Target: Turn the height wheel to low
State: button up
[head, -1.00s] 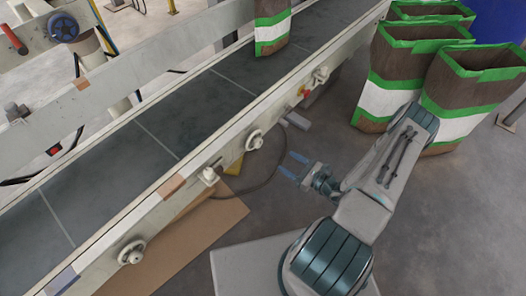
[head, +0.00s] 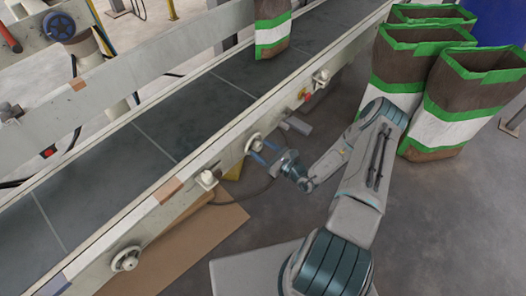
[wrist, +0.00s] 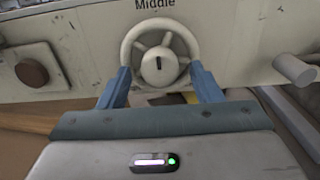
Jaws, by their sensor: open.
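A cream spoked handwheel (wrist: 158,66) is on the conveyor's side rail, straight ahead in the wrist view. The word "Middle" stands above it, and a dark upright pointer mark shows on its hub. I take it as the height wheel. In the head view the same wheel (head: 255,139) is on the near rail. My gripper (wrist: 160,73) is open, with one blue finger at each side of the wheel's lower half. In the head view my gripper (head: 262,151) reaches the rail at the wheel. Whether the fingers touch the rim I cannot tell.
A brown-faced knob (wrist: 31,72) is left of the wheel, and a grey peg (wrist: 295,70) is to the right. Another handwheel (head: 125,258) is lower left on the rail. Brown bags (head: 440,105) with green edges stand at the right. A cardboard sheet (head: 185,250) lies below the rail.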

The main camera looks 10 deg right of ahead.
jog(key=shift+w+a, duration=0.1)
jog(key=shift+w, duration=0.1)
jog(key=c, duration=1)
